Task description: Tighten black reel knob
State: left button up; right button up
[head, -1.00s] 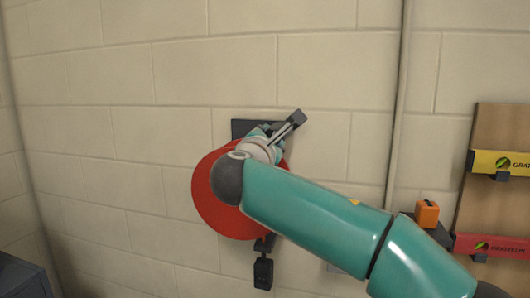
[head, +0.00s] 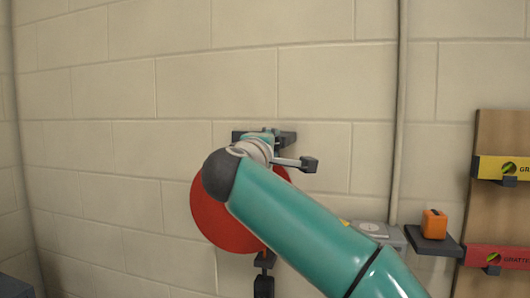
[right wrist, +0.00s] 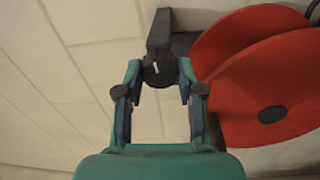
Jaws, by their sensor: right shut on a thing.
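A red reel (head: 222,222) is mounted on the wall, partly covered by my right arm in the head view. It fills the right of the right wrist view as two red discs (right wrist: 262,75). The black knob (right wrist: 158,70), with a small white mark, is between the fingers of my right gripper (right wrist: 159,82), which is shut on it. A black bracket (right wrist: 160,28) extends behind the knob; part of it shows above the reel in the head view (head: 287,138). My arm hides the knob in the head view. My left gripper is not in view.
An orange box (head: 434,224) sits on a small dark shelf (head: 436,245) at the right. Yellow (head: 490,167) and red (head: 480,254) levels hang on a brown board (head: 490,130). A vertical pipe (head: 400,110) runs down the wall. The wall left of the reel is clear.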

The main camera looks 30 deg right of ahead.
jog(key=shift+s+d+m, duration=0.1)
jog(key=shift+d+m, duration=0.05)
jog(key=shift+m, duration=0.45)
jog(key=o, duration=0.9)
jog(key=shift+o, duration=1.3)
jog(key=shift+d+f, duration=0.1)
jog(key=shift+d, duration=0.05)
